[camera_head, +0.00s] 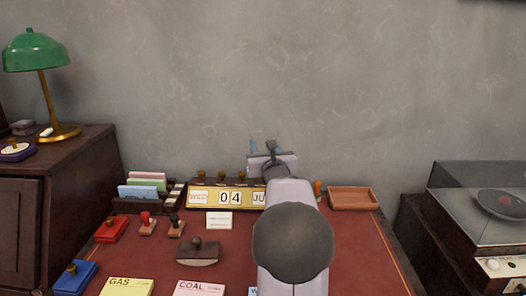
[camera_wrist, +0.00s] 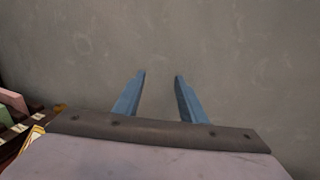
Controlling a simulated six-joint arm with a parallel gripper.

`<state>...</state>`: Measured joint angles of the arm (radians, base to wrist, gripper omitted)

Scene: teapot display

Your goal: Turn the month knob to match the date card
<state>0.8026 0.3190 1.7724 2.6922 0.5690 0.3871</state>
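The calendar (camera_head: 210,208) is a brass-coloured block at the back of the desk. My gripper (camera_head: 262,146) is raised above the right part of the calendar. In the wrist view its blue fingers (camera_wrist: 160,75) are apart with only wall between them.
A card holder (camera_head: 128,205) stands left of the calendar and a wooden tray (camera_head: 351,198) to the right. Stamps, ink pads and a rocker blotter (camera_head: 198,253) lie on the red desk top at left. The desk's right side is clear (camera_head: 360,255).

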